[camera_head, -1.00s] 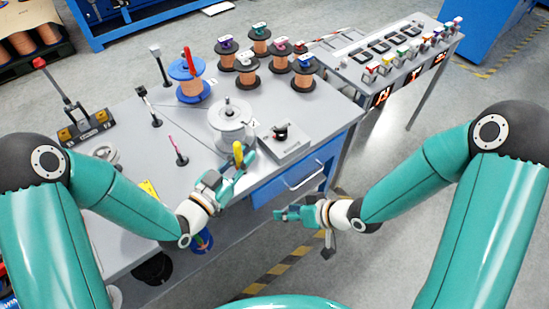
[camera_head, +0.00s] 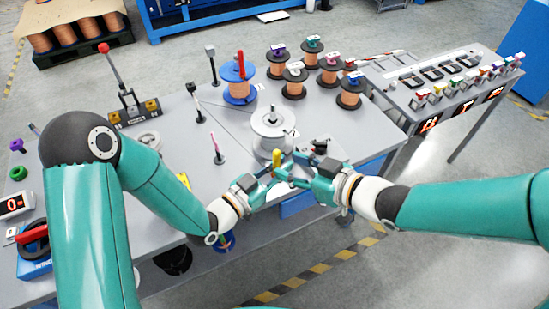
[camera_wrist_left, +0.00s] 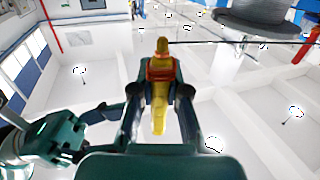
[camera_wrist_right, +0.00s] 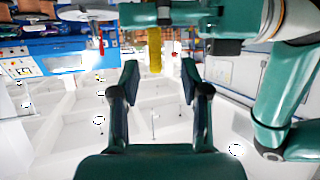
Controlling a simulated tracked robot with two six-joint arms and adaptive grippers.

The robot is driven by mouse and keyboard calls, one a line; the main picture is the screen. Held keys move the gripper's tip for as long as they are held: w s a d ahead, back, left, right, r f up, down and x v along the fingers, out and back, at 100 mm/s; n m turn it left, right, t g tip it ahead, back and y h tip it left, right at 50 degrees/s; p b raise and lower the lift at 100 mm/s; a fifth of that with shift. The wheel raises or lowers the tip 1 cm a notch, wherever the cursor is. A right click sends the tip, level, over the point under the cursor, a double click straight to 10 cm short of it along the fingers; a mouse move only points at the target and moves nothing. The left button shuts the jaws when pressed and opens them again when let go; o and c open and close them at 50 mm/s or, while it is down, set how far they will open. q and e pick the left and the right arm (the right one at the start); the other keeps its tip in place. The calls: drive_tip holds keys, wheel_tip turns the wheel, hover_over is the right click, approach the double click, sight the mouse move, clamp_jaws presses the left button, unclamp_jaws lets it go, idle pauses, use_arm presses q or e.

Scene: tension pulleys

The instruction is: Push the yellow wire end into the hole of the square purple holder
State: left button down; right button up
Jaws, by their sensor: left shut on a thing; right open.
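My left gripper (camera_head: 274,174) is shut on the yellow wire end (camera_head: 276,160), which stands upright between its fingers. In the left wrist view the yellow wire end (camera_wrist_left: 159,112) has an orange band where the fingers press. My right gripper (camera_head: 294,168) is open and close beside it, coming from the right. In the right wrist view the yellow wire end (camera_wrist_right: 154,55) shows just beyond the open fingertips (camera_wrist_right: 159,76), apart from them.
A grey metal pulley drum (camera_head: 272,135) stands just behind my grippers. Several copper spools, including a blue-flanged one (camera_head: 238,80), stand at the back of the bench. Thin posts (camera_head: 218,150) rise left of the drum. The side table (camera_head: 455,80) bears a row of coloured pieces.

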sight(277, 161)
drive_tip(key=x, duration=0.7)
drive_tip(key=shift+f, duration=0.1)
drive_tip(key=shift+c, duration=0.2)
drive_tip(key=shift+s+a, duration=0.1)
clamp_jaws()
use_arm(q)
drive_tip(key=c, duration=1.1)
unclamp_jaws()
